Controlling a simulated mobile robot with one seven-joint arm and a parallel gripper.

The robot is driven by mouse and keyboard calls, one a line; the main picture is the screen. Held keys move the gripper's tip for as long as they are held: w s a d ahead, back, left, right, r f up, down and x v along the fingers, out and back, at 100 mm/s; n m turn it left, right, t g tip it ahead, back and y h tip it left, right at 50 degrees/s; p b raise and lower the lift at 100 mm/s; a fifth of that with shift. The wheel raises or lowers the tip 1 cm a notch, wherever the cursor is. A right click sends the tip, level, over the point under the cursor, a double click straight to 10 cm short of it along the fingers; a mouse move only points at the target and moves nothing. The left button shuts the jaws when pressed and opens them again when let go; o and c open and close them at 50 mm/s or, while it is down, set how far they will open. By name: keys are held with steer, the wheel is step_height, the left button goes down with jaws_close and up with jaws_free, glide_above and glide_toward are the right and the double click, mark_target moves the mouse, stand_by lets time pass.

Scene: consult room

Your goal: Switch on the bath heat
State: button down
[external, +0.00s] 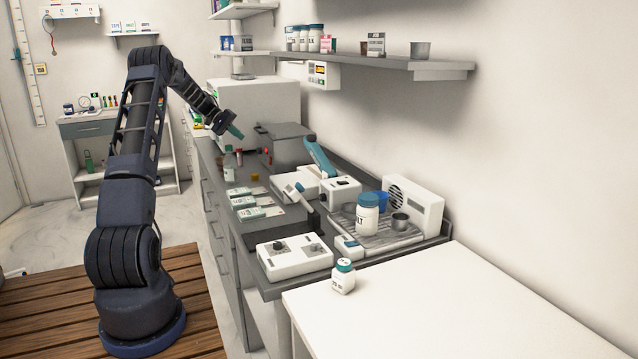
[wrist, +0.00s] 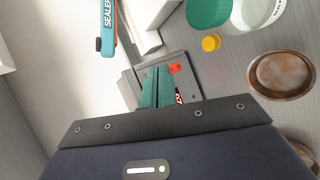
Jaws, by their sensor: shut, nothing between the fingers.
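A grey box-shaped unit, apparently the bath (external: 288,146), stands on the counter against the wall in the external view. Red marks (external: 267,152) show on its front. My gripper (external: 236,132), with teal fingers, is shut and empty, close to the left of the unit's front; the gap cannot be judged. In the wrist view my gripper (wrist: 157,78) reaches over a dark grey panel (wrist: 188,84). A small red switch-like part (wrist: 175,68) sits just right of the fingertips. A red-lit marking (wrist: 179,98) is partly hidden by the fingers. The switch's on or off position cannot be read.
A teal sealer arm (external: 318,157) stands right of the unit. A green-capped bottle (wrist: 208,12), a yellow cap (wrist: 211,43) and a brown dish (wrist: 281,80) lie near the panel. The shelf (external: 400,66) overhangs the counter. The white table (external: 450,310) in front is mostly clear.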

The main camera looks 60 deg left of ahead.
mark_target(270, 160)
step_height(270, 160, down, 12)
steer(key=shift+f, duration=0.2)
steer(key=shift+w+f, duration=0.2)
steer(key=shift+w, duration=1.25)
steer(key=shift+w+f, duration=0.15)
steer(key=shift+w, duration=1.35)
steer(key=shift+w+f, duration=0.2)
steer(key=shift+w, duration=1.25)
steer(key=shift+w, duration=0.15)
steer(key=shift+w, duration=0.25)
steer(key=shift+w, duration=0.3)
steer(key=shift+s, duration=0.2)
steer(key=shift+s, duration=0.55)
steer(key=shift+s, duration=0.1)
